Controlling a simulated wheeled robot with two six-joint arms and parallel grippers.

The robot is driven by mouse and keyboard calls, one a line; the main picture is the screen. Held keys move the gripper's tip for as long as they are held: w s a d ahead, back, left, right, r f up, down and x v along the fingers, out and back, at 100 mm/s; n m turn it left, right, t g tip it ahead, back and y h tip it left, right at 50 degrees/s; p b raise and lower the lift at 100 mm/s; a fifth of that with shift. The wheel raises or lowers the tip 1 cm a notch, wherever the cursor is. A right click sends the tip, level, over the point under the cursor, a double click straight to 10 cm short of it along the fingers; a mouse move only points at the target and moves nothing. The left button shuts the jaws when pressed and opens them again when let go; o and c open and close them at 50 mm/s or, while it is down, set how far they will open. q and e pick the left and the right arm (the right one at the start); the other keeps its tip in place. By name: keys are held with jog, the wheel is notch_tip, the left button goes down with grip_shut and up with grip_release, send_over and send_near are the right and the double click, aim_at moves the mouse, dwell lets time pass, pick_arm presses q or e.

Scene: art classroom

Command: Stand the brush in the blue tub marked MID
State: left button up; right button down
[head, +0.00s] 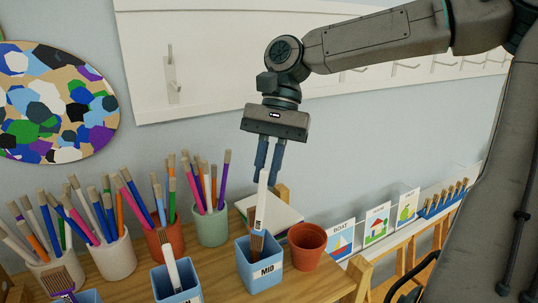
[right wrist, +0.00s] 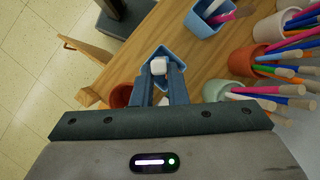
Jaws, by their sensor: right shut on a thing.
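The brush (head: 261,212) has a white handle and brown bristles. My right gripper (head: 267,181) is shut on the upper handle and holds the brush nearly upright, bristles down. The blue tub marked MID (head: 262,284) stands under it near the right end of the shelf. The bristles show within the tub's opening; whether they touch its floor I cannot tell. In the right wrist view the white handle end (right wrist: 158,66) shows between the fingers, over the blue tub (right wrist: 165,49). My left gripper is not in view.
A terracotta cup (head: 307,246) stands close to the right of the tub. Another blue tub (head: 179,288) with a brush in it stands to the left. Cups of pencils and brushes (head: 212,228) stand behind and left. A white stack (head: 284,212) lies behind the tub.

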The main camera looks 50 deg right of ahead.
notch_tip(320, 180, down, 7)
jog(key=b, duration=0.1)
jog(key=shift+s+d+f, duration=0.15)
jog(key=shift+s+d, duration=0.15)
jog(key=shift+d, duration=0.15)
dwell(0.5)
jog(key=c, duration=1.4)
grip_release()
jog(key=shift+o, duration=0.2)
